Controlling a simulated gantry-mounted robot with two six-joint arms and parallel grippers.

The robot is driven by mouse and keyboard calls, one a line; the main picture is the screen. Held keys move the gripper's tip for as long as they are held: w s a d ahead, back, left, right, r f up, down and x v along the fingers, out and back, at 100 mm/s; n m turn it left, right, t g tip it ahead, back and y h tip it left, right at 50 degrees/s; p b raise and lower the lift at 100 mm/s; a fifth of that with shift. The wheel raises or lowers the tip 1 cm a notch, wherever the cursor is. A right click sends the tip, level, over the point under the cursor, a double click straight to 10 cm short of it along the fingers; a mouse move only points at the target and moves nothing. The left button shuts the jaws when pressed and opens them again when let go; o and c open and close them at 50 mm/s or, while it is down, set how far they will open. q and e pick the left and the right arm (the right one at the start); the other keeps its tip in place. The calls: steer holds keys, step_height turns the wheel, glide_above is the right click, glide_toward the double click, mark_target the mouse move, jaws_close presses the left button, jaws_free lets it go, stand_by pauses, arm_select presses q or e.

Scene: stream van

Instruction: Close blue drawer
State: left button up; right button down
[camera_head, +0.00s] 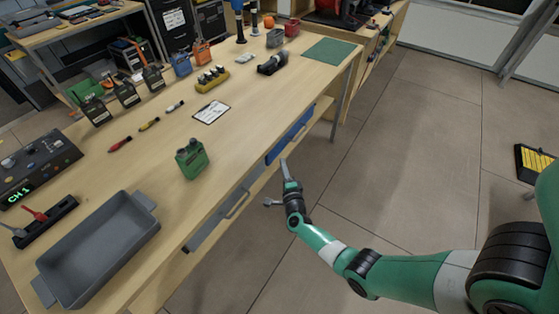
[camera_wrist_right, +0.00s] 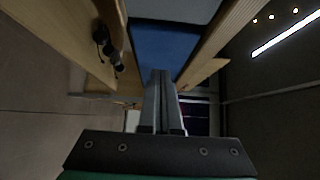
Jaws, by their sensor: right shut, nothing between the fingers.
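The blue drawer (camera_head: 291,135) is under the front edge of the workbench, right of the grey drawer. Its blue face also shows ahead in the right wrist view (camera_wrist_right: 165,45), between wooden parts of the bench. How far it stands out is hard to tell. My right gripper (camera_head: 284,164) is shut and empty, with its fingertips close to the near end of the blue drawer. In the wrist view, the two fingers (camera_wrist_right: 160,75) are together and point at the blue face; whether they touch it I cannot tell. My left gripper is not in view.
The grey drawer (camera_head: 221,216) with a bar handle sits left of the blue one. On the wooden bench top (camera_head: 233,140) are a grey tray (camera_head: 100,242), a green canister (camera_head: 191,158), a clipboard (camera_head: 211,112) and several tools.

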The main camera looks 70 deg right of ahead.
steer(key=p+v, duration=0.3)
steer(key=v, duration=0.7)
steer(key=shift+s, duration=0.3)
steer(key=shift+a, duration=0.1)
